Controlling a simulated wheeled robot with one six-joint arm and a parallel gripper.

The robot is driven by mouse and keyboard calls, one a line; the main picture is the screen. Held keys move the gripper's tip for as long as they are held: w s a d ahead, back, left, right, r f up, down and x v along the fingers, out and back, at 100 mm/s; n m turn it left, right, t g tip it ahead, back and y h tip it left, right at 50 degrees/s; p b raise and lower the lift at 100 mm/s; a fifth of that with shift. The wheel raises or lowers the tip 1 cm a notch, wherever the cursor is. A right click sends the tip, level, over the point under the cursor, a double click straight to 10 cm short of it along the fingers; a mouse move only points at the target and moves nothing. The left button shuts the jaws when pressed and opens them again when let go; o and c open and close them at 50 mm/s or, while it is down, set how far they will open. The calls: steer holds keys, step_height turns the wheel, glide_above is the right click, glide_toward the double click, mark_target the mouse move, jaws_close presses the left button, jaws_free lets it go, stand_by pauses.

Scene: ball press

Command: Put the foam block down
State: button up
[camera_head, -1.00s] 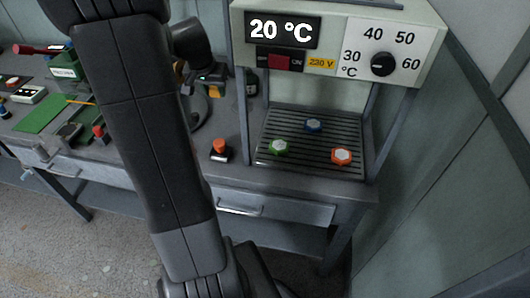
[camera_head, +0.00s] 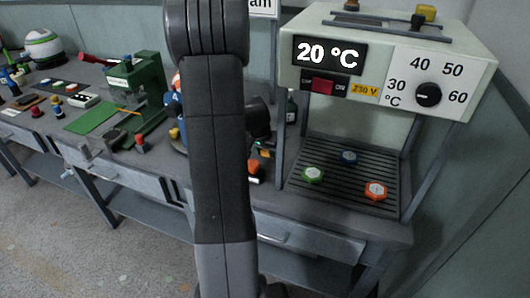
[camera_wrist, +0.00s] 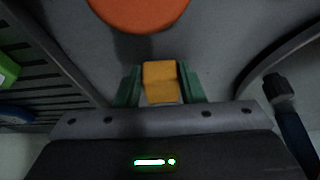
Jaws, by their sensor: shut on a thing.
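In the wrist view the foam block (camera_wrist: 160,82), a small yellow-orange block, sits between the two green fingers of my gripper (camera_wrist: 161,88). My gripper is shut on it. Grey bench surface shows beyond the block, with a large orange disc at the top edge of the picture; I cannot tell the height of the block above the bench. In the head view my arm hides much of the middle. The dark wrist shows just right of it, above the bench left of the slatted rack, and the block is not clear there.
An orange knob (camera_head: 255,170) stands left of the slatted rack (camera_head: 333,193). A green press (camera_head: 135,95) and green mat (camera_head: 92,118) lie left.

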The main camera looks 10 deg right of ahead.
steer(key=shift+f, duration=0.15)
steer(key=shift+f, duration=0.15)
steer(key=o, duration=0.9)
steer(key=shift+r, duration=0.25)
steer(key=v, duration=1.1)
steer(key=shift+s+a+r+p, duration=0.2)
steer(key=shift+r+p, duration=0.15)
steer(key=shift+p, duration=0.05)
steer(key=shift+f, duration=0.1)
